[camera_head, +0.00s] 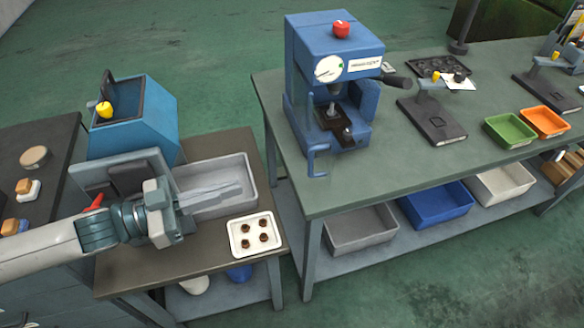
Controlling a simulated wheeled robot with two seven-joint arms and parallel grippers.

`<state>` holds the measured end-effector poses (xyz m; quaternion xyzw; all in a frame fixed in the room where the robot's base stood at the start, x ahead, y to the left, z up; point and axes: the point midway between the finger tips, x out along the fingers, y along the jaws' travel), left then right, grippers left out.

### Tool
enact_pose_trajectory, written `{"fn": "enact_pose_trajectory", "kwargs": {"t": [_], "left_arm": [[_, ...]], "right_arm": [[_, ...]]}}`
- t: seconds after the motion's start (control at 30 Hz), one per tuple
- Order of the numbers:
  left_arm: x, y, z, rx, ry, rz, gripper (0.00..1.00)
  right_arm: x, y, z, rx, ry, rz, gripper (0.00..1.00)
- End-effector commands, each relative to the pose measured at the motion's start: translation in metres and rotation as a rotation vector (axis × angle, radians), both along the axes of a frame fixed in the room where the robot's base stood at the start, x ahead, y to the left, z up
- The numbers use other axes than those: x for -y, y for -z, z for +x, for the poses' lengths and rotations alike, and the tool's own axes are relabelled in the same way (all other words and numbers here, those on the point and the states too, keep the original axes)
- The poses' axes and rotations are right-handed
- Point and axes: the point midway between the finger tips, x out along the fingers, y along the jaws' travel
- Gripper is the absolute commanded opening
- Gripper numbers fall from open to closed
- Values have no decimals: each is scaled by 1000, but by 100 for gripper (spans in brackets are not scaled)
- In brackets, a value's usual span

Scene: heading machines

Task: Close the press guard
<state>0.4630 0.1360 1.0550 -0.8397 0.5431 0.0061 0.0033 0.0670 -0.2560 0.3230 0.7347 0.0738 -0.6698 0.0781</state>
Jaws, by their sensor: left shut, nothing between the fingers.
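The blue press (335,42) stands on the green-topped table, with a red button on top and a round dial on its front. Its working opening faces front, and a dark fixture sits inside. A blue C-shaped handle (311,163) stands at the press's front left corner, apart from the opening; it looks like part of the guard. The guard panel itself is hard to make out, perhaps edge-on. My left gripper (239,188) is shut and empty, over the grey bin left of the press, with a clear gap to the handle. My right gripper is out of view.
The grey bin (249,168) and a white tray (233,242) with several brown parts sit on the low table. A blue machine (150,125) stands behind my left arm. A stand (432,122) and green (510,130) and orange bins (544,122) lie right of the press.

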Motion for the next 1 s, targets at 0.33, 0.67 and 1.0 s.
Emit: {"fn": "enact_pose_trajectory", "kwargs": {"t": [0.33, 0.67, 1.0], "left_arm": [[11, -2, 4, 1, 1, -2, 0], [48, -3, 21, 2, 1, -2, 0], [95, -3, 42, 2, 1, -1, 0]], "right_arm": [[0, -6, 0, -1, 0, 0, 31], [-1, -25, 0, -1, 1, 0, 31], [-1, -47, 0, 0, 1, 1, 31]]}}
